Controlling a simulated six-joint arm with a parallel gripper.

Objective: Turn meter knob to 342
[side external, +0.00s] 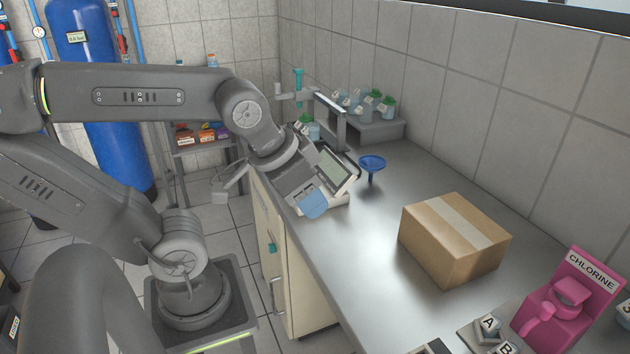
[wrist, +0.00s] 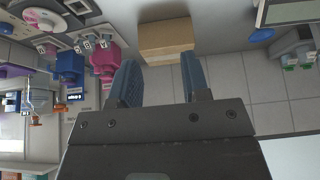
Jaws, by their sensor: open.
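A pale device with a grey screen, which looks like the meter (side external: 336,168), stands at the far end of the counter in the side view. My gripper (side external: 313,207) overlaps its front, with a blue finger showing; I cannot tell whether it touches the device. In the wrist view my gripper (wrist: 161,76) shows two blue fingers spread apart with nothing between them. A dark-framed panel, perhaps the meter's screen, is cut off at that view's top right corner. No knob can be made out; my gripper may hide it.
A cardboard box (side external: 455,240) stands mid-counter. A blue funnel (side external: 371,165) is just right of the meter. A pink chlorine dispenser (side external: 567,305) is at the near right. Several bottles stand on a raised shelf (side external: 380,130) behind. Counter between meter and box is clear.

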